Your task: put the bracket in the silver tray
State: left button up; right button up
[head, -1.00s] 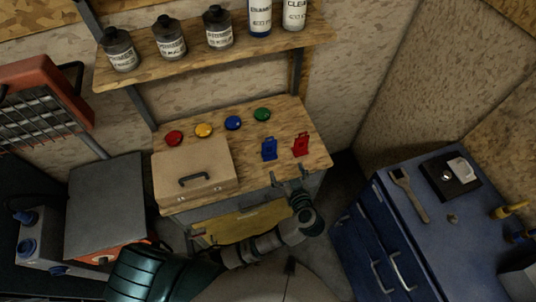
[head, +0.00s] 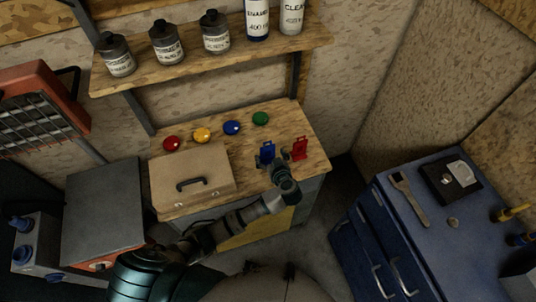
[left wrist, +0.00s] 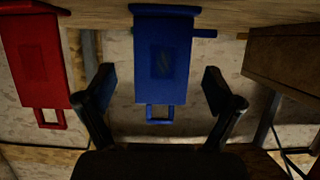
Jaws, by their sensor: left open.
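I cannot make out a bracket or a silver tray for certain in either view. My left gripper (head: 272,163) is open and empty over the right front of the wooden bench, at a blue upright piece (head: 267,149). In the left wrist view the open fingers (left wrist: 162,88) stand on either side of the lower end of the blue piece (left wrist: 163,60), with gaps on both sides. A similar red piece (head: 300,148) stands beside it to the right; it also shows at the left in the left wrist view (left wrist: 38,65). My right gripper is not in view.
A tan case (head: 192,172) and red, yellow, blue and green round buttons (head: 260,118) are on the bench (head: 308,172). A shelf (head: 190,62) with bottles and cans hangs above. A blue cabinet (head: 440,225) at right holds a wrench-like tool (head: 408,198) and a black box (head: 440,182).

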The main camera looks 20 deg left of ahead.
pick_arm(q)
jog(key=shift+x, duration=1.4)
jog(key=shift+s, duration=0.1)
jog(key=c, duration=1.5)
